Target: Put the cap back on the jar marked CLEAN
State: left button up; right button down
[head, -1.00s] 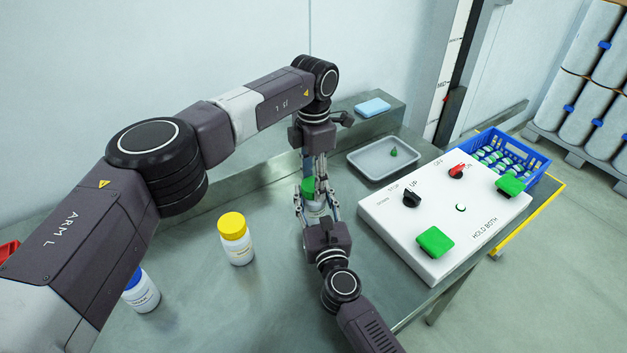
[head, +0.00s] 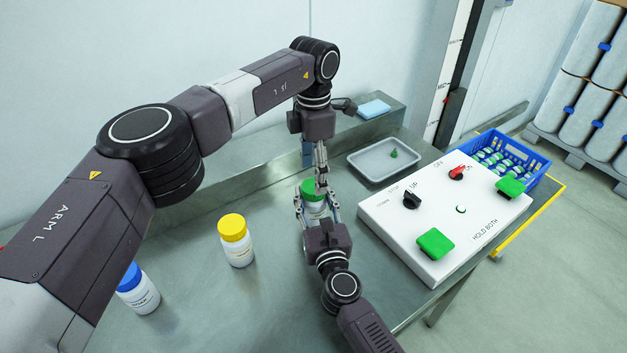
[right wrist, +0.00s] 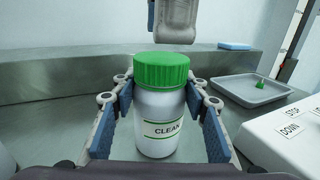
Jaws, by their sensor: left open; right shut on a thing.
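The white jar marked CLEAN (right wrist: 160,115) stands upright on the bench. Its green cap (right wrist: 161,70) sits level on top, with no gap visible below it; the cap also shows in the head view (head: 309,188). My right gripper (head: 317,210) is shut on the jar's body, with its blue pads on both sides in the right wrist view (right wrist: 160,110). My left gripper (head: 321,178) points down above and just behind the cap. It is open and holds nothing, and its lower end shows above the cap in the right wrist view.
A yellow-capped jar (head: 236,241) and a blue-capped jar (head: 139,290) stand to the left. A grey tray (head: 370,176) with a small green piece, a white control box (head: 440,215) and a blue crate (head: 535,180) lie to the right. A blue sponge (head: 373,109) sits on the ledge.

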pick_arm(q)
notch_tip(320, 180, up, 8)
jog(key=shift+r, duration=0.2)
pick_arm(e)
jog(key=c, duration=1)
grip_release()
jog(key=shift+c, duration=0.2)
jog(key=shift+s+d+f, duration=0.1)
jog(key=shift+s, duration=0.45)
jog(key=s, duration=0.3)
jog(key=s+d, duration=0.1)
jog(key=s, duration=0.3)
jog(key=s+d, duration=0.1)
jog(key=s, duration=0.2)
jog(key=shift+s, duration=0.4)
pick_arm(q)
jog(key=shift+f, duration=0.1)
pick_arm(e)
jog(key=shift+d, duration=0.1)
